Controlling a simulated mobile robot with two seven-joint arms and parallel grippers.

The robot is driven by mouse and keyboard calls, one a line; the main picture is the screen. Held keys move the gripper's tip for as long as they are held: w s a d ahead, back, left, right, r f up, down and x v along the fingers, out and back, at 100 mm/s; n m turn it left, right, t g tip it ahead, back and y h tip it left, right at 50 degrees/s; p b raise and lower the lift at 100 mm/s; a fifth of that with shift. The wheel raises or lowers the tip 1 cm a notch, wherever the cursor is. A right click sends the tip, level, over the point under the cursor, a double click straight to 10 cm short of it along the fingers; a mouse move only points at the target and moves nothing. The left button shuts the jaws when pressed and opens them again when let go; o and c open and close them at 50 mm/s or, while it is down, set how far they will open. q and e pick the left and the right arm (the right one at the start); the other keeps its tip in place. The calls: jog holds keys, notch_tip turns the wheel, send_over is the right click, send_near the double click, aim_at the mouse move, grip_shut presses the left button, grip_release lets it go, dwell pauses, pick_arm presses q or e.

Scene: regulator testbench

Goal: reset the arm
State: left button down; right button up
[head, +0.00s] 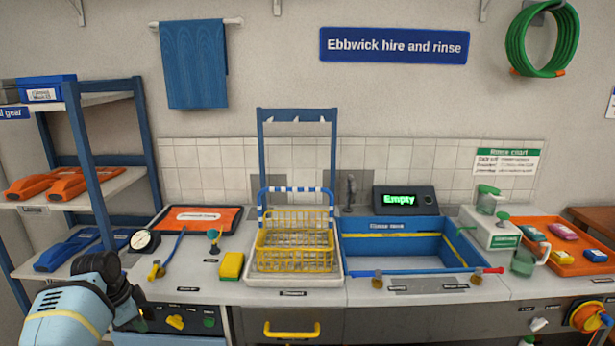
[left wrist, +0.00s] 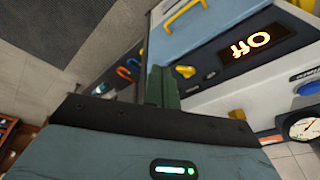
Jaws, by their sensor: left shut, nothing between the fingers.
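My left arm (head: 68,314) comes in at the lower left of the head view, bent in front of the counter's left end. My left gripper (left wrist: 163,88) shows in the left wrist view with its dark green fingers together and nothing between them. I cannot tell whether the fingers touch anything. My right arm and gripper are not in view.
The counter holds a dial gauge (head: 144,240), yellow sponge (head: 231,266), yellow wire basket (head: 295,256), blue sink (head: 390,224) and orange tray (head: 569,270). Blue shelves (head: 88,150) stand at the left. A yellow drawer handle (head: 291,331) sticks out in front.

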pick_arm(q)
jog(key=s+d+f+n+t, duration=0.1)
jog(key=s+d+f, duration=0.2)
jog(key=s+f, duration=0.45)
jog(key=s+d+f+n+t+y+p, duration=0.1)
jog(key=s+d+f, duration=0.3)
jog(key=s+f, duration=0.3)
jog(key=s+d+f+n+t, duration=0.1)
jog(key=s+d+f+n, duration=0.15)
jog(key=s+f, duration=0.5)
jog(key=s+d+r+n+t, duration=0.1)
jog(key=s+d, duration=0.2)
jog(key=s, duration=0.5)
jog(key=s+d+r+n+t+h, duration=0.1)
jog(key=s+d, duration=0.2)
jog(key=s, duration=0.4)
jog(key=s+d+r+n+t+p, duration=0.1)
jog(key=s+d, duration=0.3)
jog(key=s, duration=0.4)
jog(key=shift+s+r+n+h, duration=0.3)
jog(key=shift+r+n, duration=0.2)
jog(key=shift+n, duration=0.05)
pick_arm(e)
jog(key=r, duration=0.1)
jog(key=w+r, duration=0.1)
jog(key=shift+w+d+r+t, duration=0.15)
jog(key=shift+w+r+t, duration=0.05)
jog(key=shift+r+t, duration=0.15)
